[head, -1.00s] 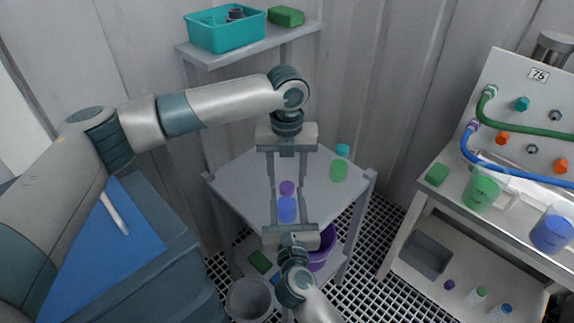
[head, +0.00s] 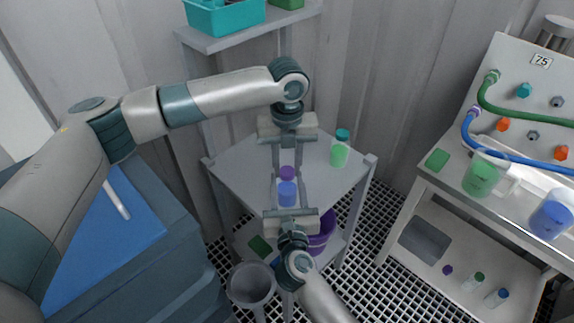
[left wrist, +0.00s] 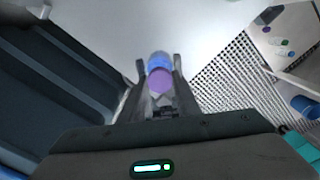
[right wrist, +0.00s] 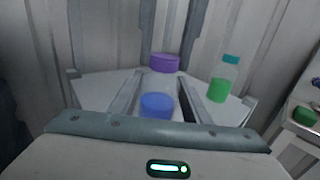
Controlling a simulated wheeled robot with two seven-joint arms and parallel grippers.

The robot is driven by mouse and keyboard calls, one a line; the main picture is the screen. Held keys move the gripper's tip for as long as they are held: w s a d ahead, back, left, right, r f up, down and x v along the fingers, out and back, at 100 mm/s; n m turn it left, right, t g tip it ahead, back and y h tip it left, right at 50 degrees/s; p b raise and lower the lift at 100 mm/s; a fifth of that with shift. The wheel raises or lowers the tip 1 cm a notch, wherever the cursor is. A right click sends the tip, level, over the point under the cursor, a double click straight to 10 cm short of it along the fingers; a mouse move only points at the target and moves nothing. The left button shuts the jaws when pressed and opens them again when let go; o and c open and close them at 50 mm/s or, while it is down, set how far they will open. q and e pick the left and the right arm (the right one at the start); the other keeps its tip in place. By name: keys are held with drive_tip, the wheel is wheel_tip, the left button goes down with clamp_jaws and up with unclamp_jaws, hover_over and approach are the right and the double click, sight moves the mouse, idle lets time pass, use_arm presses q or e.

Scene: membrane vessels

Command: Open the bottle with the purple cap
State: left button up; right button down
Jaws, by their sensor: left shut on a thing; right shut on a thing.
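The bottle with the purple cap holds blue liquid (head: 287,194) and stands upright between my two grippers. Its purple cap (head: 287,172) sits at the top; it also shows in the left wrist view (left wrist: 160,80) and the right wrist view (right wrist: 164,63). My left gripper (head: 287,169) reaches down from above and is shut on the purple cap. My right gripper (head: 287,190) comes from the front and is shut on the bottle body. Whether the bottle's base touches the table is hidden.
A green-liquid bottle with a teal cap (head: 340,149) stands at the right of the small grey table (head: 238,172). A purple bucket (head: 318,240) is below. A teal bin (head: 224,14) is on the shelf above. The bench with hoses (head: 440,185) stands at right.

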use_arm(q)
drive_tip(key=n, duration=0.8)
drive_tip(key=shift+n, duration=0.3)
drive_tip(key=n, duration=0.7)
drive_tip(key=o, duration=1.2)
drive_tip(key=shift+c, duration=0.2)
drive_tip(key=shift+r, duration=2.3)
